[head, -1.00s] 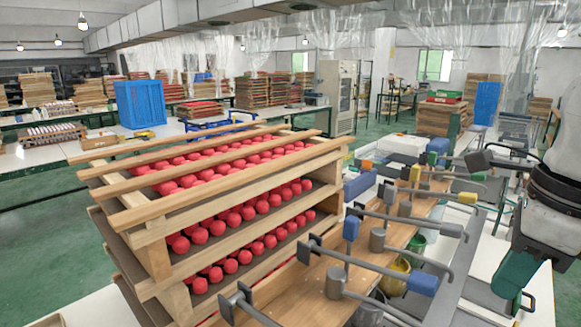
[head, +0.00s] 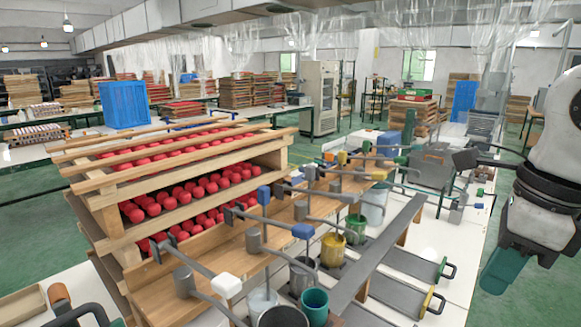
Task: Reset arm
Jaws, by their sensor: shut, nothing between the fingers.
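My arm (head: 545,190), white with a black ring and a green cap, hangs at the right edge of the head view. The small dark end that juts left from behind it is my gripper (head: 464,160). It is shut and holds nothing. It shows in front of the far part of the work table and seems clear of the things there. The fingers are small and dark, so their detail is hard to make out.
A wooden rack (head: 110,215) of red balls stands at left. Beside it are a row of ladle-like tools, a yellow pot (head: 333,250), a green cup (head: 315,302) and a long grey bar (head: 385,245). Trays with handles (head: 405,262) lie at right. Green floor is open beyond.

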